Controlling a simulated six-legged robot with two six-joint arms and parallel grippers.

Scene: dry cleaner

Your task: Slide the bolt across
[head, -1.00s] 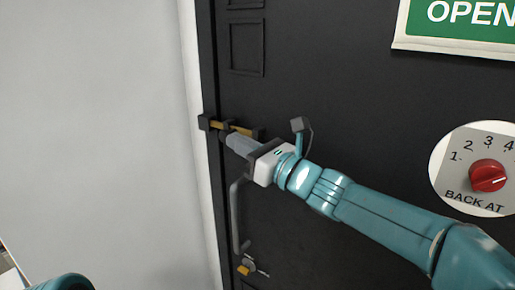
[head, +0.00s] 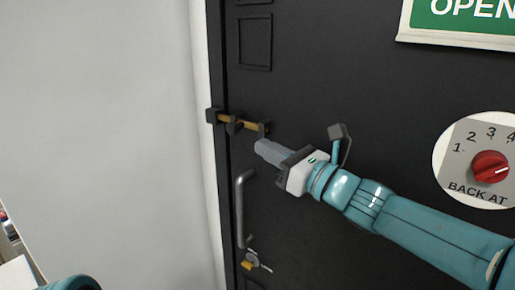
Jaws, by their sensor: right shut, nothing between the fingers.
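The bolt (head: 250,126) is a brass-coloured bar in dark brackets at the left edge of the black door (head: 330,90). It spans from the bracket (head: 213,115) at the door's edge to another bracket on its right. A dark knob (head: 234,127) sits on the bar between them. My right gripper (head: 259,147) is shut and empty, with its tips just below and right of the right bracket, apart from the knob. A teal part at the bottom left corner is my left arm; its gripper is out of view.
Below the bolt are a grey door handle (head: 240,210) and a brass lock with a key (head: 250,262). A green OPEN sign (head: 460,20) and a round BACK AT dial with a red knob (head: 490,168) are on the right. A pale wall (head: 100,120) is left.

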